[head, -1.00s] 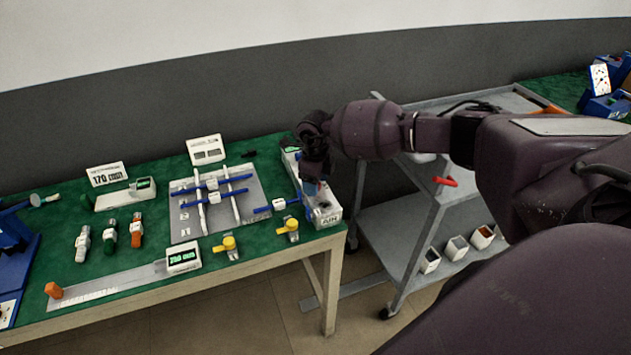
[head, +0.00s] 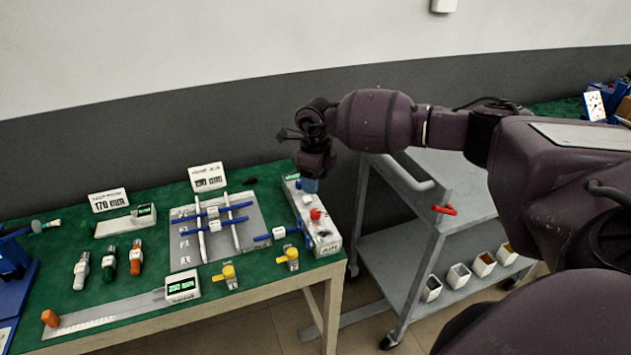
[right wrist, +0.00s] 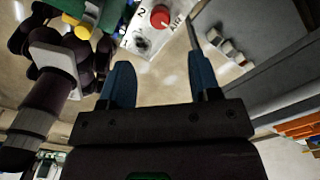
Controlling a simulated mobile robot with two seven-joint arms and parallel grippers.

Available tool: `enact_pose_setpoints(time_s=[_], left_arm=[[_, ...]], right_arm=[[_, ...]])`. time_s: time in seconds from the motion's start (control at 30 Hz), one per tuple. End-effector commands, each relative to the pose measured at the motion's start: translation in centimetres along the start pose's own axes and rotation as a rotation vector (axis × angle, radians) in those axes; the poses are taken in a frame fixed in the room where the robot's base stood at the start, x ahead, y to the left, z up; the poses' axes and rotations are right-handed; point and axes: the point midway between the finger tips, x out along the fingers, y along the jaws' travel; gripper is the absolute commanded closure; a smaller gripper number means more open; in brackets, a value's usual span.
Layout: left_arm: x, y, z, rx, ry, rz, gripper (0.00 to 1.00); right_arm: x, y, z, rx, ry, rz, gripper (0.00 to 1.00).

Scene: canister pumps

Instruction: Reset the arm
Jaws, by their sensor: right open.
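My right gripper (head: 310,184) hangs fingers-down above the far part of the white AIR box at the right end of the green table. In the right wrist view its two blue fingers (right wrist: 161,85) stand apart with nothing between them. The AIR box (head: 327,240) carries a red knob (head: 315,214); the red knob also shows in the right wrist view (right wrist: 160,17), beyond the fingertips and apart from them. My left gripper is not in the head view.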

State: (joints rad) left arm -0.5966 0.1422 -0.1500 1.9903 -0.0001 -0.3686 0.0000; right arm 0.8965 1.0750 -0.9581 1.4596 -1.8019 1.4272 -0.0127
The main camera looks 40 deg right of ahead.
Motion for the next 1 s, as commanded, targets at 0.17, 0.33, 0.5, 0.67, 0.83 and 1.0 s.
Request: enact_pose_setpoints(time_s=[0.17,0.33,0.5,0.67,0.83,1.0], left_arm=[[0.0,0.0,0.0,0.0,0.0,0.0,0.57],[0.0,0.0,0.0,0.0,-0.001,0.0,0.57],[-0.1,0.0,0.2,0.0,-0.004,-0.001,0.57],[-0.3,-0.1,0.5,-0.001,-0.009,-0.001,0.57],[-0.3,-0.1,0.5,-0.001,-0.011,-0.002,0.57],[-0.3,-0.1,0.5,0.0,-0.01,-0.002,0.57]], right_arm=[[0.0,0.0,0.0,0.0,0.0,0.0,0.43],[0.0,0.0,0.0,0.0,-0.001,0.0,0.43],[0.0,0.1,1.1,0.003,-0.064,0.009,0.43],[-1.1,2.9,4.6,0.026,-0.278,0.146,0.43],[-6.1,8.8,10.4,0.086,-0.603,0.415,0.43],[-9.9,15.3,13.9,0.249,-0.858,0.776,0.43]])
